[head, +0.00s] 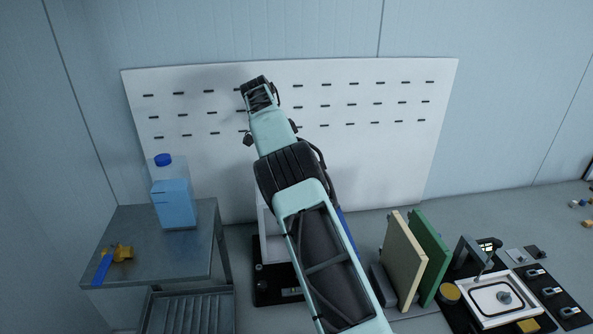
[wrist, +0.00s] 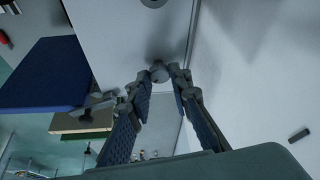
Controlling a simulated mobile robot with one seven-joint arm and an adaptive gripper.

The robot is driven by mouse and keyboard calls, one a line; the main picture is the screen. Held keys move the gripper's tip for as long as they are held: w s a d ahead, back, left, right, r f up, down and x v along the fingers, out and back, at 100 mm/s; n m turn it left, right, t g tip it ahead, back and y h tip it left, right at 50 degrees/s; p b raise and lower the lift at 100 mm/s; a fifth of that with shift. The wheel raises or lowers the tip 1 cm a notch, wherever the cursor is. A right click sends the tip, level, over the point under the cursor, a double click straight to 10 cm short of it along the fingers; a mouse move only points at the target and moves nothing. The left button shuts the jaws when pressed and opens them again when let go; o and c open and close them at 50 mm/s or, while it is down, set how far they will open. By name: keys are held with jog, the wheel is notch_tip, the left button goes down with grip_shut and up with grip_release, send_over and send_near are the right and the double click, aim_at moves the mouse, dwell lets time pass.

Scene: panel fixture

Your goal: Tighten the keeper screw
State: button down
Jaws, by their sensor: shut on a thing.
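My gripper (wrist: 159,74) is at the centre of the wrist view, its two fingers converging from either side. Between the fingertips is a small grey round head, which I take to be the keeper screw (wrist: 158,70). It stands at the edge of a pale panel (wrist: 125,35), and the tips are shut on it. A second grey round part (wrist: 153,3) sits higher on the panel. How far the screw is turned in does not show. In the head view my arm covers most of the fixture (head: 272,285), and the gripper's tips are hidden.
A blue slab (wrist: 45,75) is left of the gripper. Beside the fixture stand a cream board (head: 403,262) and a green board (head: 430,255). At left, a metal table (head: 180,255) holds a blue bottle (head: 174,203) and a brass valve (head: 121,252). A slotted white board (head: 370,150) is behind.

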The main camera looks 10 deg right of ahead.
jog(key=c, duration=1.8)
grip_release()
jog(key=shift+o, duration=0.2)
jog(key=shift+a+r, duration=0.1)
jog(key=shift+r, duration=0.1)
jog(key=shift+s+a+r, duration=0.2)
jog(key=shift+a+r, duration=0.75)
jog(key=shift+r, duration=0.3)
jog(key=s+a, duration=0.3)
jog(key=a, duration=0.7)
jog(key=shift+a, duration=0.35)
